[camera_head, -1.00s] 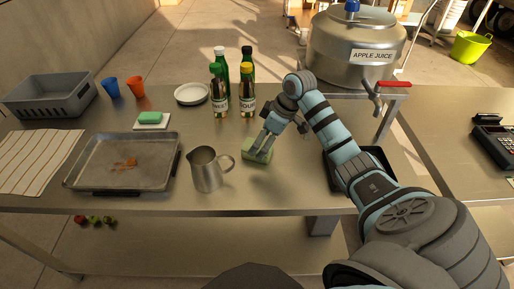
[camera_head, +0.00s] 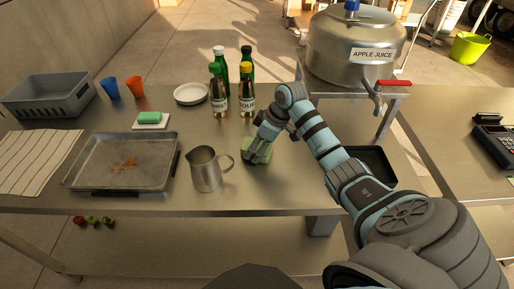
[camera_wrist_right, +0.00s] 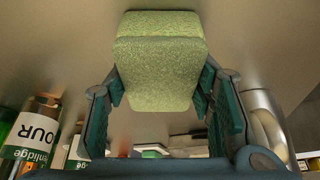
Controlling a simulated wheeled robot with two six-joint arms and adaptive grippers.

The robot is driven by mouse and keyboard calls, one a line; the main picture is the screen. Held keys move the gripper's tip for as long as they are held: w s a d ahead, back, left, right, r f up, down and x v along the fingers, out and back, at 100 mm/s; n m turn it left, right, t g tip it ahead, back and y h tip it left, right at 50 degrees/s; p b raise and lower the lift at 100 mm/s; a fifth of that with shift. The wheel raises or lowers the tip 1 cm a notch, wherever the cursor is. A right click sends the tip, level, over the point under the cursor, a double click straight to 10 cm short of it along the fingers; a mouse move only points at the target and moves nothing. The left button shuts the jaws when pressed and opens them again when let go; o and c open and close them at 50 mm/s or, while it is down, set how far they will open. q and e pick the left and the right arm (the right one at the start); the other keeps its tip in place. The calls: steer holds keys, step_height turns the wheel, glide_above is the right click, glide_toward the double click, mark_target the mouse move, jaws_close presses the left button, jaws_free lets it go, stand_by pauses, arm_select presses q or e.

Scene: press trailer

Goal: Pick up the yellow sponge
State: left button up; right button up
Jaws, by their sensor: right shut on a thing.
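The sponge (camera_head: 249,147), a yellow-green block, is at the middle of the steel table, just right of the metal pitcher. My right gripper (camera_head: 259,153) reaches down over it and is shut on it, a finger on either side. In the right wrist view the sponge (camera_wrist_right: 158,75) sits between the two fingers of the gripper (camera_wrist_right: 160,88). I cannot tell whether it still touches the table. My left gripper is not in view.
The metal pitcher (camera_head: 205,170) stands close left of the sponge. Bottles (camera_head: 219,102) stand behind. A baking tray (camera_head: 165,178) and a green sponge-like block (camera_head: 149,118) are further left. A black tray (camera_head: 383,168) lies right, by the juice pot (camera_head: 335,60).

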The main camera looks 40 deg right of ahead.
step_height(320, 180, up, 20)
steer(key=p, duration=0.7)
steer(key=shift+o, duration=0.3)
